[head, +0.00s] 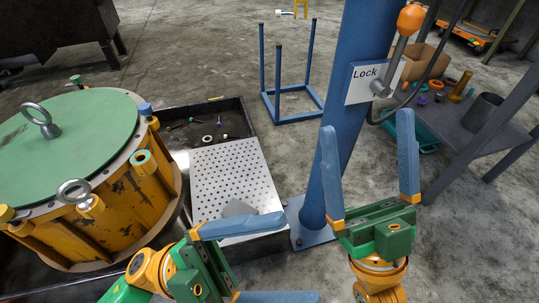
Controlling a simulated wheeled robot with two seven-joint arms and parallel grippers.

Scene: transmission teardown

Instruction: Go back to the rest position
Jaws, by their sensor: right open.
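My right gripper (367,121) is open and empty. Its two blue fingers point up, wide apart, in front of the blue post (336,155) and below the "Lock" sign (371,82). My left gripper (300,256) is at the bottom middle, with its blue fingers spread and pointing right. Nothing shows between them. Its upper finger overlaps the front of the perforated metal plate (234,178), and its lower finger is partly cut off by the picture edge.
A yellow transmission housing (127,207) with a green lid (65,135) and lifting eyes stands left in a dark tray (243,119). An orange-knobbed lever (410,18) sits on the post. A grey table (448,128) with parts is at right. Open floor lies behind a blue frame (290,88).

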